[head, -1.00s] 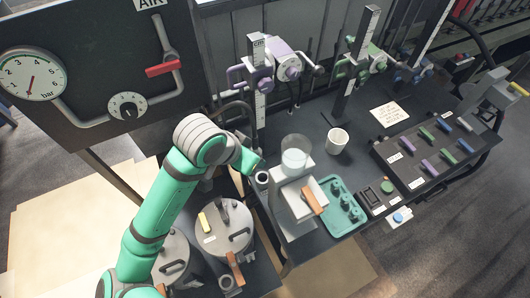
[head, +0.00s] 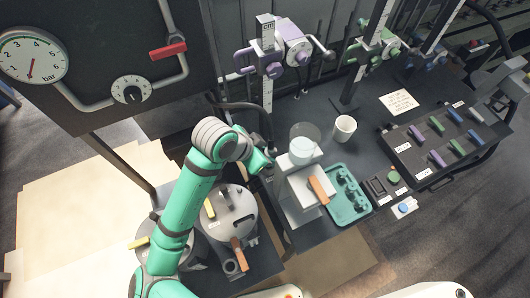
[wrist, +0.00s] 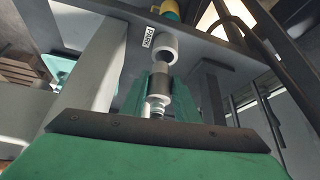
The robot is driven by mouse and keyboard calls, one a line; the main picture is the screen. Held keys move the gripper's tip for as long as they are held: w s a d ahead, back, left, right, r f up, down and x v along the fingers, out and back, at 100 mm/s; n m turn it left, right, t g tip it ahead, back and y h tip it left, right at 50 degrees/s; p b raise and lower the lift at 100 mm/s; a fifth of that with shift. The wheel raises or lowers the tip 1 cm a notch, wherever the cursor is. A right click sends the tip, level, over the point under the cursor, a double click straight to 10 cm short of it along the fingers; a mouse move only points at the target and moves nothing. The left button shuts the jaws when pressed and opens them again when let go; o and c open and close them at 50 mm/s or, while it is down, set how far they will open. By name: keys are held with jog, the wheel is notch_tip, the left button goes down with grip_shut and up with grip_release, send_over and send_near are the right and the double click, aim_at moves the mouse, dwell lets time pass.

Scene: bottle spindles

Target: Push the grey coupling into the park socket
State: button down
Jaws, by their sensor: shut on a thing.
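In the wrist view, my gripper (wrist: 160,84) is shut on the grey coupling (wrist: 156,104), with its green fingers on either side of it. The park socket (wrist: 165,46) is a pale grey ring with a dark mouth, beside a "PARK" label. The coupling's front end is just below the socket mouth and roughly in line with it. I cannot tell whether they touch. In the head view, my gripper (head: 262,163) is beside the stand with the clear beaker; the coupling cannot be made out there.
A scale stand with a clear beaker (head: 304,144) is just right of my gripper. A green tray (head: 346,210) and a white cup (head: 344,128) stand farther right.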

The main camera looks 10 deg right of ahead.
jog(key=shift+w+a+f, duration=0.1)
jog(key=shift+a+f, duration=0.1)
jog(key=shift+f, duration=0.35)
jog(key=shift+w+a+f, duration=0.1)
jog(key=shift+a+f, duration=0.05)
jog(key=shift+f, duration=0.35)
jog(key=shift+s+a+f, duration=0.1)
jog(key=shift+a+f, duration=0.05)
jog(key=shift+f, duration=0.35)
jog(key=shift+s+d+f, duration=0.15)
jog(key=shift+s+d, duration=0.05)
jog(key=shift+d, duration=0.25)
jog(key=shift+a, duration=0.1)
jog(key=c, duration=1.3)
grip_release()
jog(key=shift+w+a, duration=0.1)
jog(key=shift+w, duration=0.1)
